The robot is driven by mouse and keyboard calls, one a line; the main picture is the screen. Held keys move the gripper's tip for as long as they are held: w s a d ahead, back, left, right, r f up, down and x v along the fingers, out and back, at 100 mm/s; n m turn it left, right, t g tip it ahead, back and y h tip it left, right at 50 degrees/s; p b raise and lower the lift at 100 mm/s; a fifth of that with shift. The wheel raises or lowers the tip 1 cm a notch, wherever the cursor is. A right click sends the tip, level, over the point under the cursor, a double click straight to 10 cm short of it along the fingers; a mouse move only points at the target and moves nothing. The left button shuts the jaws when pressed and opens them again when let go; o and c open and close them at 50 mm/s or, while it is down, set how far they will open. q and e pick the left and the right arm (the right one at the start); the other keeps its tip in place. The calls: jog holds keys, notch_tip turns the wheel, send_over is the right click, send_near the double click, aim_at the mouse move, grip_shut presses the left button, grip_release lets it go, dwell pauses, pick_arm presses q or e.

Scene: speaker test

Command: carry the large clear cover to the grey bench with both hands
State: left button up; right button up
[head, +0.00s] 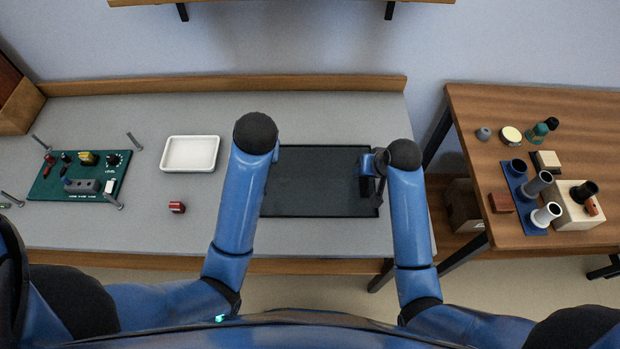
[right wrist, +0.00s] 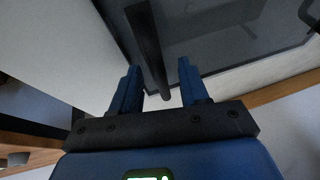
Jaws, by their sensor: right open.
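The large cover is a dark, glassy rectangular panel with a thin black frame (head: 312,182), lying flat on the right half of the grey bench (head: 130,235). It also shows in the right wrist view (right wrist: 225,42). My right gripper (head: 370,172) is at the cover's right end. In the right wrist view its two blue fingers (right wrist: 158,68) are apart, with a dark bar-like handle (right wrist: 147,40) reaching between them; I cannot tell whether they touch it. My left arm passes over the cover's left edge. Its gripper is hidden behind the arm, as is that end of the cover.
A green board (head: 75,176) with knobs, surrounded by metal posts, sits at the bench's left. A white tray (head: 190,153) and a small red block (head: 177,207) lie between it and my left arm. A wooden table (head: 560,110) with tubes stands right, across a gap.

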jog(key=v, duration=1)
jog(key=shift+s+r, duration=0.2)
jog(key=shift+r, duration=0.1)
jog(key=shift+d, duration=0.1)
pick_arm(q)
jog(key=p+v, duration=0.9)
jog(key=p, duration=0.2)
pick_arm(e)
notch_tip(320, 180, up, 11)
pick_arm(q)
notch_tip(320, 180, up, 11)
jog(key=p, duration=1)
jog(key=shift+p, duration=0.3)
pick_arm(e)
jog(key=v, duration=0.9)
pick_arm(q)
jog(key=shift+f, duration=0.2)
pick_arm(e)
jog(key=shift+w, duration=0.1)
